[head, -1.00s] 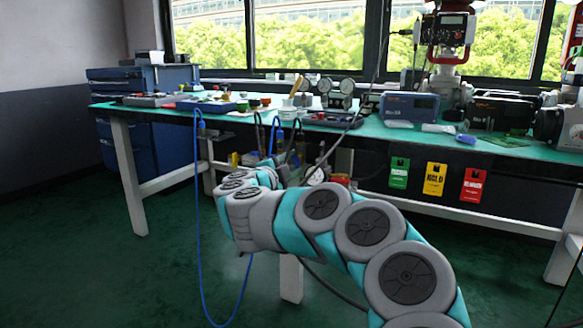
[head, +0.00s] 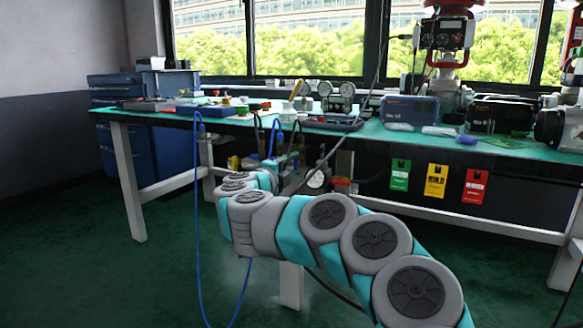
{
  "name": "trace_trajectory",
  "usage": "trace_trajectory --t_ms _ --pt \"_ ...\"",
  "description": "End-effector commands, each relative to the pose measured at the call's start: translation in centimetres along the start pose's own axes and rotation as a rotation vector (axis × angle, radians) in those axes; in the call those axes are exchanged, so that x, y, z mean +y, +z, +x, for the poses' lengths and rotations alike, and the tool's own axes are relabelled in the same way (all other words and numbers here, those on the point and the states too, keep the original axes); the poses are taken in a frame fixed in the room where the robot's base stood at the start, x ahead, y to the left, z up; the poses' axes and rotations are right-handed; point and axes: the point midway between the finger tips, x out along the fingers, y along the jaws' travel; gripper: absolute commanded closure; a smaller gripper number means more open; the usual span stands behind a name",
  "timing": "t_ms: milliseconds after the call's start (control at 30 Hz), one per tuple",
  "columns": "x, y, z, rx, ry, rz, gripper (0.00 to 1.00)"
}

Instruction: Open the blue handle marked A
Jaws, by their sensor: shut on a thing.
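My arm reaches from the lower right toward the front edge of the green-topped bench (head: 240,121). My gripper (head: 291,163) is small and partly hidden by my own wrist, among dark hoses below the bench edge. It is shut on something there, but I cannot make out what. I cannot pick out the blue handle or a letter A. Blue hose loops (head: 272,137) hang from the bench edge just above my gripper.
A long blue hose (head: 197,215) hangs to the floor left of my arm. Green (head: 400,174), yellow (head: 436,181) and red (head: 475,186) tags hang right of my gripper. Gauges (head: 347,90) and instruments crowd the bench top. The floor at left is clear.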

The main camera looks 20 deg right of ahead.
Motion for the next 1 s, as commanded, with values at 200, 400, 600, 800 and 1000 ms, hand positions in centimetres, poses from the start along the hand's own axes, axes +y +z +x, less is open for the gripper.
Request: trace_trajectory --t_ms 200,400,600,800,1000 --pt "0.1 -0.1 0.0 0.002 0.003 0.0 1.0" --pt "0.1 0.0 0.0 0.001 0.002 -0.001 0.38" --pt "0.1 0.0 -0.1 0.001 0.001 -0.001 0.38" --pt "0.0 0.0 -1.2 0.001 0.002 -0.001 0.38" --pt "-0.1 0.0 -4.0 -0.001 0.002 0.001 0.38"
